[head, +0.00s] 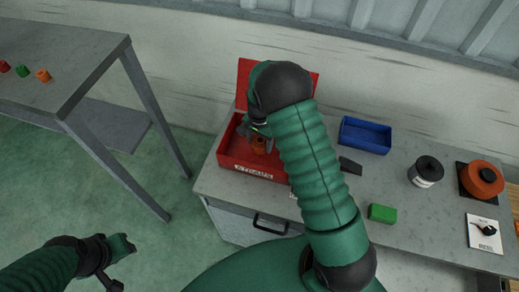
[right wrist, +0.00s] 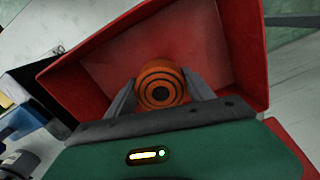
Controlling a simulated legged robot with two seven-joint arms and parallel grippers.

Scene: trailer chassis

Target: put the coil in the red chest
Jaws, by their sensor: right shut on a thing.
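The red chest (head: 231,162) stands open on the grey bench, its lid raised at the back and a white label on its front. My right gripper (head: 259,138) reaches down into it, shut on the orange coil (head: 258,146). In the right wrist view the coil (right wrist: 160,85), with dark rings on its end, sits between the two fingers, with the chest's red walls (right wrist: 247,50) around it. I cannot tell whether the coil touches the chest floor. My left gripper (head: 118,266) is low at the left, away from the bench; its jaw opening is unclear.
A blue tray (head: 365,136), a green block (head: 382,213), a dark-lidded can (head: 426,171) and an orange round pot (head: 482,179) stand on the bench to the right. A separate table (head: 60,70) at the left holds small red, green and orange pieces.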

